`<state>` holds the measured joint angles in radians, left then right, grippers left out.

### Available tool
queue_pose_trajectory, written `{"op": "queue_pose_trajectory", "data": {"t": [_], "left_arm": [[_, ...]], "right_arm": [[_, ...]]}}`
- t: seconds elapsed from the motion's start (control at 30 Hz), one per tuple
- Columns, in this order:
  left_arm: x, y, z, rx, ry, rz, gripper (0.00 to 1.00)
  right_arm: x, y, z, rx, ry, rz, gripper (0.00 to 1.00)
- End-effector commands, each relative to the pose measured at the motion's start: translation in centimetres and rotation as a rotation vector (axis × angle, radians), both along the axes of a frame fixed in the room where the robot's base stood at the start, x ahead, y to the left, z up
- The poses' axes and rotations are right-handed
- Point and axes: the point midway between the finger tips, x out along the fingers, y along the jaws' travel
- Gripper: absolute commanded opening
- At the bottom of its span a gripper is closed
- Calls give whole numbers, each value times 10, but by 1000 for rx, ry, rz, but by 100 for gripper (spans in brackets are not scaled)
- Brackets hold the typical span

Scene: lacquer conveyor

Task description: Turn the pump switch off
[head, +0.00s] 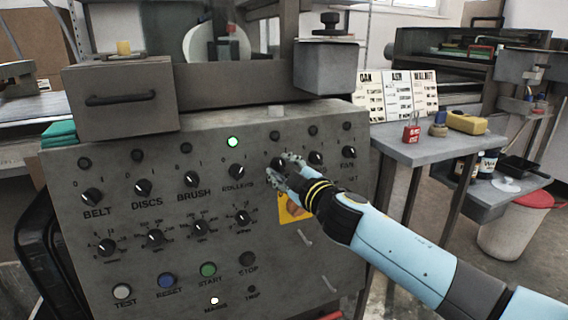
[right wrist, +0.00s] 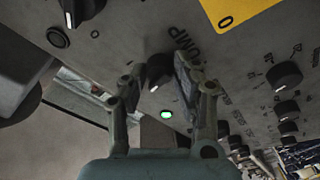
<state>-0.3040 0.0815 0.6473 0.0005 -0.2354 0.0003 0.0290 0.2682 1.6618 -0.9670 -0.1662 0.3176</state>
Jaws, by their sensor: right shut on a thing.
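The pump switch (right wrist: 160,70) is a black rotary knob on the grey control panel (head: 130,230), with part of the word PUMP beside it in the right wrist view. My right gripper (head: 283,168) reaches the panel from the right; in the right wrist view its two fingers (right wrist: 152,80) stand on either side of the knob and are shut on it. A white mark shows on the knob's edge. In the head view my fingers mostly hide this knob and its label. The lamp above it (head: 275,135) looks dark. My left gripper is not in view.
The rollers switch (head: 236,171) is just left, under a lit green lamp (head: 233,141). Another knob (head: 316,158) is close on the right. A yellow sign (head: 292,207) is below my gripper. A table with a red padlock (head: 411,134) stands to the right.

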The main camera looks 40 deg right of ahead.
Motion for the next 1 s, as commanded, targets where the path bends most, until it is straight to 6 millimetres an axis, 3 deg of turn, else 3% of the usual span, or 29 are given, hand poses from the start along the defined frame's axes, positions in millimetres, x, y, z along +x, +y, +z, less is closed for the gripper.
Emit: {"op": "queue_pose_trajectory", "data": {"t": [0.17,0.43,1.0], "left_arm": [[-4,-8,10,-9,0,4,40],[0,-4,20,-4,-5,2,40],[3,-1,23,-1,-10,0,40]], "right_arm": [[0,0,3,-119,29,23,0],[0,-1,2,-235,57,46,0],[-1,-1,0,-278,68,53,0]]}}
